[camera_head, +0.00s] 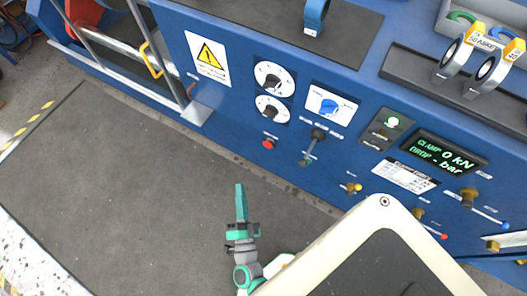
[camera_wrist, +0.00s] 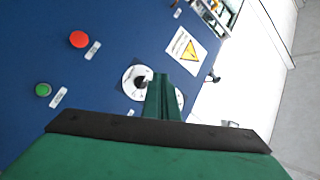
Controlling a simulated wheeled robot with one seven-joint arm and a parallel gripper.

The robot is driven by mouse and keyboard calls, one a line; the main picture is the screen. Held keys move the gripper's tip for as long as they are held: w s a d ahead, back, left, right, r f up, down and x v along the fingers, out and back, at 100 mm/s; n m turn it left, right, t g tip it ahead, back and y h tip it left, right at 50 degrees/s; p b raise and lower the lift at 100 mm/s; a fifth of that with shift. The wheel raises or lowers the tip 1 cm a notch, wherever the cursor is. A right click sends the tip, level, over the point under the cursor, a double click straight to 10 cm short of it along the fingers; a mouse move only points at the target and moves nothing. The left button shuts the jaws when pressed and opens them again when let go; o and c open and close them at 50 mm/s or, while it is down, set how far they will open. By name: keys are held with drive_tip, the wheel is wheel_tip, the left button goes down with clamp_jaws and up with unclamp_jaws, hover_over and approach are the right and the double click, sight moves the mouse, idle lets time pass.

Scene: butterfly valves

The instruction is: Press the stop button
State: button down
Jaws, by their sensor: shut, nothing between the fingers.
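The red button (camera_head: 268,143) is on the blue front panel, below two white dials in the head view. It shows as a round red cap (camera_wrist: 79,39) at the upper left of the wrist view, with a small white label beside it. I cannot read the label. My gripper (camera_head: 240,188) is shut and empty, over the dark floor mat in the head view, lower left of the red button. In the wrist view, my gripper (camera_wrist: 163,95) overlaps the white dials and appears right of and below the red button. It does not visibly touch the button.
A green button (camera_wrist: 43,89) is near the red one. A black-knobbed lever (camera_head: 316,137) stands out right of the red button. The two dials (camera_head: 268,76), a warning sign (camera_head: 208,56) and a lit display (camera_head: 445,158) are on the panel. Yellow-handled valves (camera_head: 352,188) project lower right.

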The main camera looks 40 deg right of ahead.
drive_tip(key=w+d+f+m+g+h, duration=0.1)
drive_tip(key=w+d+f+m+g, duration=0.3)
drive_tip(key=f, duration=0.4)
drive_tip(key=w+d+f+m+g+h, duration=0.2)
drive_tip(key=w+d+f+m+g, duration=0.2)
drive_tip(key=f+m, duration=0.4)
drive_tip(key=shift+w+f+m+g, duration=0.35)
drive_tip(key=shift+w+m+g, duration=0.45)
drive_tip(key=shift+g, duration=0.5)
drive_tip(key=shift+d+h, duration=0.1)
drive_tip(key=shift+h, duration=0.2)
approach(267, 147)
drive_tip(key=x, duration=0.5)
drive_tip(key=shift+s+d, duration=0.1)
drive_tip(key=shift+s, duration=0.05)
drive_tip(key=shift+w+d, duration=0.2)
drive_tip(key=shift+d, duration=0.2)
drive_tip(key=shift+w, duration=0.1)
